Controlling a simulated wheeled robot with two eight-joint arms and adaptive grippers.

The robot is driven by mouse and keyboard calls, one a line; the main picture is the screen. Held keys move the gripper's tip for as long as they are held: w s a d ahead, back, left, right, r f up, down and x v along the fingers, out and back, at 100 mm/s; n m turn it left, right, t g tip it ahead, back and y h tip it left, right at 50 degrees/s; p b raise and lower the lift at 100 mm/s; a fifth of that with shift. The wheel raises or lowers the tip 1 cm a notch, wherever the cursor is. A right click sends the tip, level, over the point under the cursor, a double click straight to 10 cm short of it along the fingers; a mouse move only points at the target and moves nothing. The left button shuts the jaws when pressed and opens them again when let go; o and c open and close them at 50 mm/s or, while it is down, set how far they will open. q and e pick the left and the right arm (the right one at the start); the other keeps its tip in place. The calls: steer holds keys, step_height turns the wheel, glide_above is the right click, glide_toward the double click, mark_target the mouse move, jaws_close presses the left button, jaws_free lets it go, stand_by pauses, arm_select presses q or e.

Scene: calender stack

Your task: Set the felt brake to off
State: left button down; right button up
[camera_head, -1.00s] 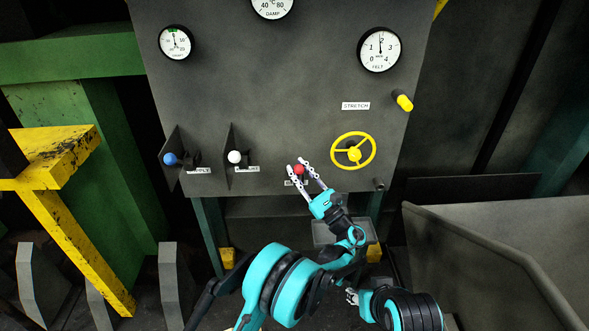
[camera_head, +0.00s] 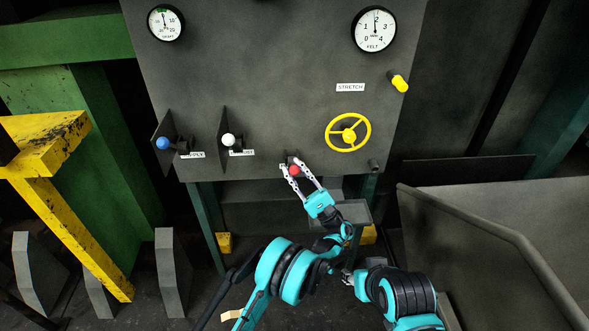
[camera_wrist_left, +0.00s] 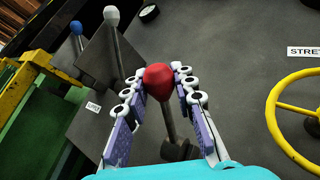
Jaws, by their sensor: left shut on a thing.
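A red ball knob (camera_head: 294,170) on a dark lever sits low on the grey panel (camera_head: 270,80). My left gripper (camera_head: 299,167) is shut on it, a finger on each side. The left wrist view shows the red knob (camera_wrist_left: 159,82) between the fingers (camera_wrist_left: 160,88), its dark stem running down to a mount on the panel. The label by this lever is mostly hidden by the gripper and cannot be read.
To the left are a white-knob lever (camera_head: 229,140) and a blue-knob lever (camera_head: 163,143), each beside a dark plate. A yellow handwheel (camera_head: 348,132) is close on the right, with a yellow knob (camera_head: 398,81) above it. The FELT gauge (camera_head: 374,30) is higher.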

arm_select(q)
steer(key=shift+f, duration=0.15)
steer(key=c, duration=1.2)
jaws_free()
steer(key=v, duration=0.7)
steer(key=shift+s, duration=0.15)
steer(key=shift+d+f, duration=0.1)
steer(key=shift+d, duration=0.1)
